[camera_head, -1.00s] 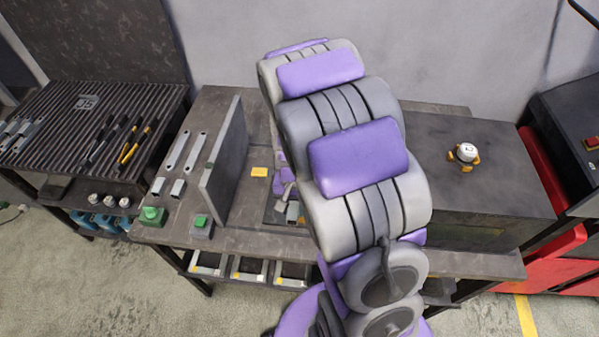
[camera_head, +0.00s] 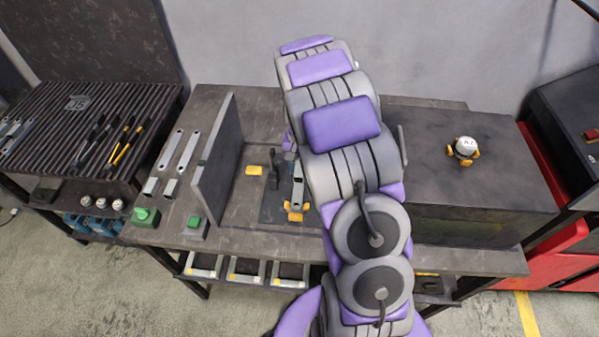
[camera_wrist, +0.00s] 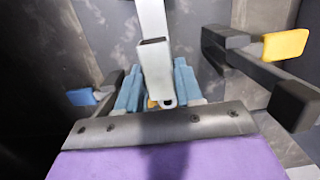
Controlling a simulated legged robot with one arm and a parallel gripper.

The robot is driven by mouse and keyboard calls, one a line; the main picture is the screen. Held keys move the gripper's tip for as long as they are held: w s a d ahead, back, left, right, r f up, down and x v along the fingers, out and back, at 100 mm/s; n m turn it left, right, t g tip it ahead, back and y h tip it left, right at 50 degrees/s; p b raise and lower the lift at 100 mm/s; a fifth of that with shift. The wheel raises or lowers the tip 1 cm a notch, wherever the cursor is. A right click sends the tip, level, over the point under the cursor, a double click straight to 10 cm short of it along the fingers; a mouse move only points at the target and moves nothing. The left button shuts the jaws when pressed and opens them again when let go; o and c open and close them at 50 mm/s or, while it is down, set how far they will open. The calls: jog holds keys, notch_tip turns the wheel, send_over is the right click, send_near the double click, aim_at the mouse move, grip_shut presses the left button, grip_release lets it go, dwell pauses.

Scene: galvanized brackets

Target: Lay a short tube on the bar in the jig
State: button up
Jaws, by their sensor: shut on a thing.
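My gripper (camera_wrist: 158,76) has its two blue fingers shut on a short grey square tube (camera_wrist: 155,62), whose open end faces up in the wrist view. A pale bar (camera_wrist: 151,16) shows beyond the tube, roughly in line with it. Whether the tube touches the bar cannot be told. Dark clamps of the jig (camera_wrist: 295,104) stand at the right, one with a yellow tip (camera_wrist: 285,46). In the head view the jig (camera_head: 272,207) is partly covered by my arm, and my gripper is mostly hidden there.
A grey upright plate (camera_head: 216,155) stands left of the jig. Long bars (camera_head: 171,152) and short tubes (camera_head: 151,187) lie left of it, near green-topped blocks (camera_head: 146,216). A large dark box (camera_head: 480,190) fills the bench's right, with a small white-and-orange device (camera_head: 464,150) on top.

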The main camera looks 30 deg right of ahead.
aim_at(300, 165)
notch_tip(300, 165, down, 3)
jog(key=shift+b, duration=0.35)
jog(key=o, duration=1.1)
jog(key=shift+c, duration=0.2)
